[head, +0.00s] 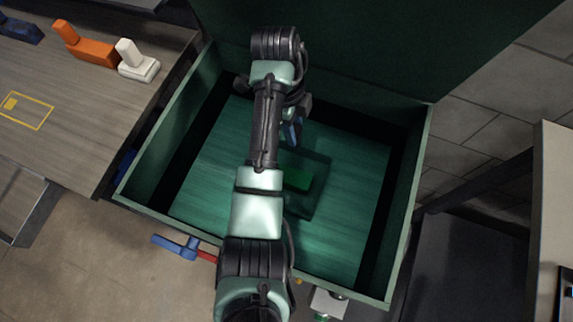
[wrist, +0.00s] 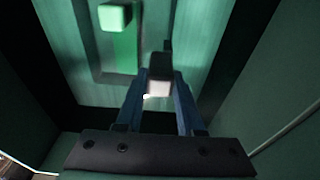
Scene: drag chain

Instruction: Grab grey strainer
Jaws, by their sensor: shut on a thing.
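My gripper reaches down into a large green open-topped box (head: 424,150). In the wrist view my gripper's blue fingers (wrist: 158,88) are closed on a small pale grey piece with a dark upper part, the grey strainer (wrist: 158,87). It is held between the fingertips above the box floor. In the head view the blue fingers (head: 292,131) show only partly beside my arm, and the strainer cannot be made out there.
A bright green block (head: 299,178) lies in a darker rectangular area on the box floor. Box walls rise close around my arm. A wooden table (head: 90,120) at left carries an orange piece (head: 84,45) and a white piece (head: 138,62). A blue-and-red handle (head: 185,246) is outside the box.

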